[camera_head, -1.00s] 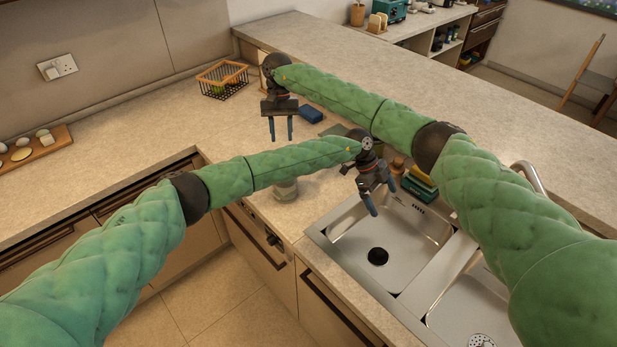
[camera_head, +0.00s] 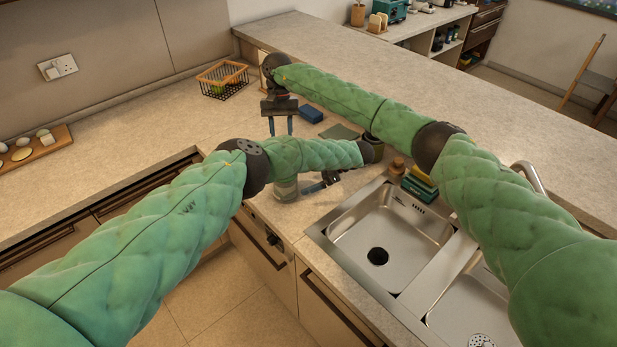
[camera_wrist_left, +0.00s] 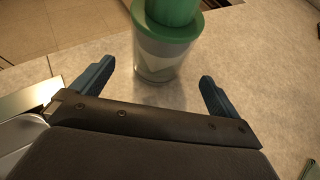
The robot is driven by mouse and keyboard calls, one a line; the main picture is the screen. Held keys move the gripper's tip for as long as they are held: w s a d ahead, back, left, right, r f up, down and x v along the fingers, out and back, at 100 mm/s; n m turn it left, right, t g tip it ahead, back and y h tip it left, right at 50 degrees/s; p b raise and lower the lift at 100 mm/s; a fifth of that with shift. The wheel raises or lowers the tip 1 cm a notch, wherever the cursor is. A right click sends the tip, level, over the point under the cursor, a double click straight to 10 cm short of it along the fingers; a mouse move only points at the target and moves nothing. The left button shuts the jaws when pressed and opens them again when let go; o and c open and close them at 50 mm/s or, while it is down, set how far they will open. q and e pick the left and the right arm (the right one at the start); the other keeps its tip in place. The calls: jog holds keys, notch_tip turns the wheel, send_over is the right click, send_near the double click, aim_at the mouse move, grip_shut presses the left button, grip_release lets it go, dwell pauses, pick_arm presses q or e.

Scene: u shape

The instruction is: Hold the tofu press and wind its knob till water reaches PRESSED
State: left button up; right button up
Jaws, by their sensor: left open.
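The tofu press is a clear cup with a green collar and green top; it shows in the left wrist view (camera_wrist_left: 165,52), upright on the counter, its upper end cut off by the frame. In the head view only the lower part of the press (camera_head: 286,188) shows below my left forearm. My left gripper (camera_head: 318,184) is low beside it on the right. In the left wrist view its open fingers (camera_wrist_left: 156,76) point toward the press, with space between them and it. My right gripper (camera_head: 280,126) hangs open and empty over the counter behind. Knob and PRESSED mark are not readable.
A sink (camera_head: 385,235) lies to the right, with sponges or boxes (camera_head: 420,184) at its back edge. A blue block (camera_head: 311,114), a green mat (camera_head: 340,132) and a wire basket (camera_head: 222,80) stand farther back.

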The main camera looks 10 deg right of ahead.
aim_at(287, 184)
pick_arm(q)
jog(key=shift+s+r+y, duration=0.1)
jog(key=shift+r+y, duration=0.05)
jog(key=shift+y, duration=0.25)
jog(key=shift+a, duration=0.25)
jog(key=shift+x, duration=3.6)
jog(key=shift+c, duration=0.4)
jog(key=c, duration=1.2)
